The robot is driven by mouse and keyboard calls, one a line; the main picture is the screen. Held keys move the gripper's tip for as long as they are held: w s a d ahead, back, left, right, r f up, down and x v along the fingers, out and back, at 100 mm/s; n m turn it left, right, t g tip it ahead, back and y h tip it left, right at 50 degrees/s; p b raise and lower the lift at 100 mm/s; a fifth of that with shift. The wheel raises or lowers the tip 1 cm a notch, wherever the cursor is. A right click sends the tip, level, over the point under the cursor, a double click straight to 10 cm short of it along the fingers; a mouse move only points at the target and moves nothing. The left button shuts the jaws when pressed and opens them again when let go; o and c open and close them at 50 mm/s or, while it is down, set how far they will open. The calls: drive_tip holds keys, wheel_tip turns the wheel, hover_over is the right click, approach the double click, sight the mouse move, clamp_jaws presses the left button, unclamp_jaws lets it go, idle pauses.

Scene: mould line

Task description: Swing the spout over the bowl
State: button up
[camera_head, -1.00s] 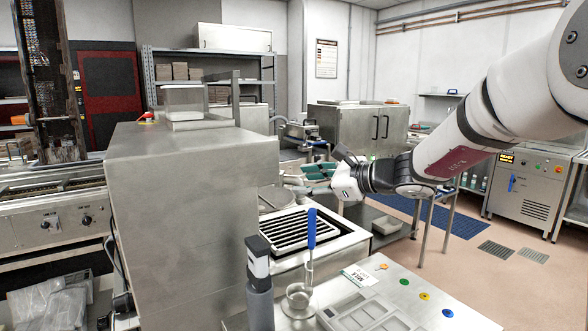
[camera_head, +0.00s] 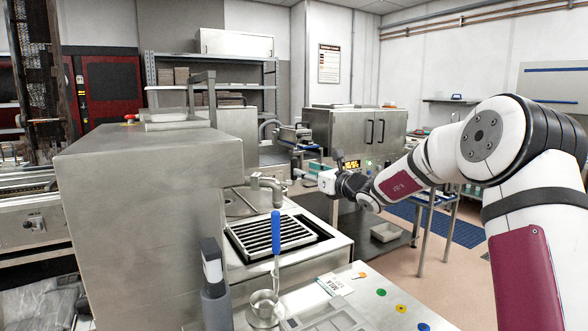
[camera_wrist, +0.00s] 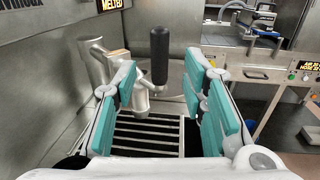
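The metal spout (camera_wrist: 100,65) stands at the left in the wrist view, partly behind my left finger. Its outlet end points down above the slatted grille. A black upright handle (camera_wrist: 159,55) shows between my fingers; I cannot tell if it touches them. In the head view the spout (camera_head: 265,184) lies just left of my gripper (camera_head: 308,178). In the wrist view my gripper (camera_wrist: 160,78) is open, its teal pads wide apart. A round metal bowl (camera_head: 238,205) is set in the counter behind the grille, left of the spout's outlet; it is partly hidden.
The slatted grille (camera_head: 270,234) lies in front of the bowl. A big steel housing (camera_head: 135,225) stands at left. A grey bottle (camera_head: 216,305) and a blue-handled ladle (camera_head: 276,232) in a small cup stand nearer. A steel cabinet (camera_head: 340,132) is behind.

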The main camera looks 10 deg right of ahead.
sight(294, 167)
drive_tip(key=x, duration=0.7)
drive_tip(key=shift+a, duration=0.1)
drive_tip(key=shift+c, duration=0.4)
clamp_jaws()
